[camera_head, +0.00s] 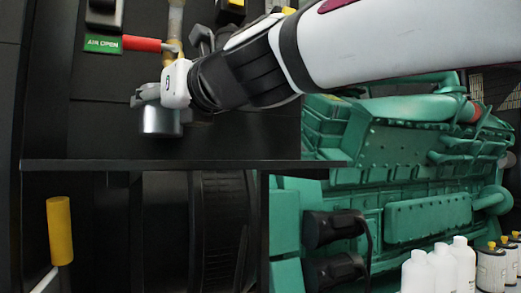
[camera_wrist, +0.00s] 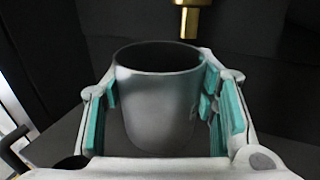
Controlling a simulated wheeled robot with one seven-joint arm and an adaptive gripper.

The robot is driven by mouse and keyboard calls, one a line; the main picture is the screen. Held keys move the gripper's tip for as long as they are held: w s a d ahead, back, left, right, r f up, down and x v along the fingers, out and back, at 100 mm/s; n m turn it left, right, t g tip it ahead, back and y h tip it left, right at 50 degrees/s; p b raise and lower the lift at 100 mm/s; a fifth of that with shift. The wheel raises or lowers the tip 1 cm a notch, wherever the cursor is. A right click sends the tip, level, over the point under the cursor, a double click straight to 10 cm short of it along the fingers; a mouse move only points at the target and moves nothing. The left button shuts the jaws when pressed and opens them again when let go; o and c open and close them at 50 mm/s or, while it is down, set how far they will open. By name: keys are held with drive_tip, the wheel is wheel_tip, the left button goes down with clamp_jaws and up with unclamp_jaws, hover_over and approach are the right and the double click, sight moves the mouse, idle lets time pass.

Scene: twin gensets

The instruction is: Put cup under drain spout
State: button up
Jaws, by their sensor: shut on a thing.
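A grey metal cup (camera_wrist: 155,105) stands upright between the teal-padded fingers of my gripper (camera_wrist: 160,107) in the wrist view. The fingers close on its sides. In the head view the cup (camera_head: 161,121) hangs below my gripper (camera_head: 158,94), over a dark ledge. A brass drain spout (camera_wrist: 190,18) points down in the wrist view, beyond the cup's far rim and a little right of its centre. In the head view the brass pipe (camera_head: 176,18) comes down above the gripper, and its lower end is partly hidden by my wrist.
A red-handled valve lever (camera_head: 143,44) sits beside a green "AIR OPEN" sign (camera_head: 103,44). A dark ledge (camera_head: 120,166) runs below the cup. A yellow handle (camera_head: 59,230) is at lower left. A green engine (camera_head: 400,200) and white bottles (camera_head: 440,265) are at right.

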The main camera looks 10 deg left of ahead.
sight(173, 128)
drive_tip(key=w+b, duration=0.1)
drive_tip(key=w, duration=0.1)
drive_tip(key=shift+w+f, duration=0.15)
drive_tip(key=shift+w, duration=0.2)
drive_tip(key=shift+f+b, duration=0.8)
drive_tip(key=shift+f, duration=0.85)
drive_tip(key=shift+f, duration=0.1)
drive_tip(key=o, duration=1.2)
drive_tip(key=shift+o, duration=0.2)
drive_tip(key=shift+s+d, duration=0.15)
drive_tip(key=shift+d, duration=0.15)
drive_tip(key=p+v, duration=0.1)
drive_tip(key=v, duration=1)
drive_tip(key=shift+s+p, duration=0.2)
drive_tip(key=shift+p, duration=0.15)
drive_tip(key=shift+d, duration=0.15)
